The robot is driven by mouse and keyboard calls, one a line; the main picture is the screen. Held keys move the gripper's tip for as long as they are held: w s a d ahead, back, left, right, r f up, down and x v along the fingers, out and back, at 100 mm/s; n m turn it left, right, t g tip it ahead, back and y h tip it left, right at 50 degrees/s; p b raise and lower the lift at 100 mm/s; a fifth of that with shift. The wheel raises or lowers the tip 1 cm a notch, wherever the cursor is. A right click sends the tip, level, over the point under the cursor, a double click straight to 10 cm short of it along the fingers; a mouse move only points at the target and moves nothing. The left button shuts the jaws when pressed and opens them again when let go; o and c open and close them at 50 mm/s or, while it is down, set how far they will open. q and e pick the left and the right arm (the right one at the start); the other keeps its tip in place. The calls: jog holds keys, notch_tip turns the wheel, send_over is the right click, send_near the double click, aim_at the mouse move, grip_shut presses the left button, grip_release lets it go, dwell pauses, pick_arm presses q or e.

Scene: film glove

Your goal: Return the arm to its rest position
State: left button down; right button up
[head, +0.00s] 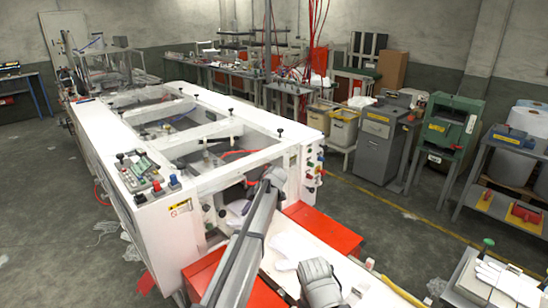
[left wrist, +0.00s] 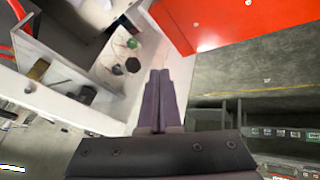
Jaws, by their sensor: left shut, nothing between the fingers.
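My left arm reaches up from the bottom middle of the head view. Its gripper (head: 273,178) is at the near end of the white machine (head: 165,222), in front of its end panel; I cannot tell whether it touches. In the left wrist view the two dark fingers (left wrist: 159,74) lie side by side, shut and empty, with a white surface of the machine (left wrist: 60,97) beyond them.
Red panels (head: 325,229) flank a white work surface (head: 375,290) at the machine's near end. A red panel also shows in the left wrist view (left wrist: 230,20). A grey cabinet (head: 378,145) and green machine (head: 450,125) stand at right. Open floor lies between.

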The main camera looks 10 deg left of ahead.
pick_arm(q)
jog(key=s+d+f+m+h, duration=0.1)
jog(key=s+m+h, duration=0.1)
jog(key=s+m, duration=0.75)
jog(key=s+d+f+m+g+h, duration=0.15)
jog(key=s+m, duration=0.35)
jog(key=s, duration=1)
jog(key=s+d+f+m+t+h, duration=0.1)
jog(key=s+f+m+h, duration=0.15)
jog(key=s+m, duration=0.75)
jog(key=s+d+f+b, duration=0.2)
jog(key=s+d, duration=0.1)
jog(key=d, duration=0.2)
jog(key=s+d+f+m+g+b, duration=0.1)
jog(key=s+d+f+b, duration=0.1)
jog(key=s+d+b, duration=0.1)
jog(key=shift+s+d+y+b, duration=0.35)
jog(key=shift+s+d, duration=0.1)
jog(key=shift+d, duration=0.8)
jog(key=shift+f+g, duration=0.1)
jog(key=shift+g, duration=0.15)
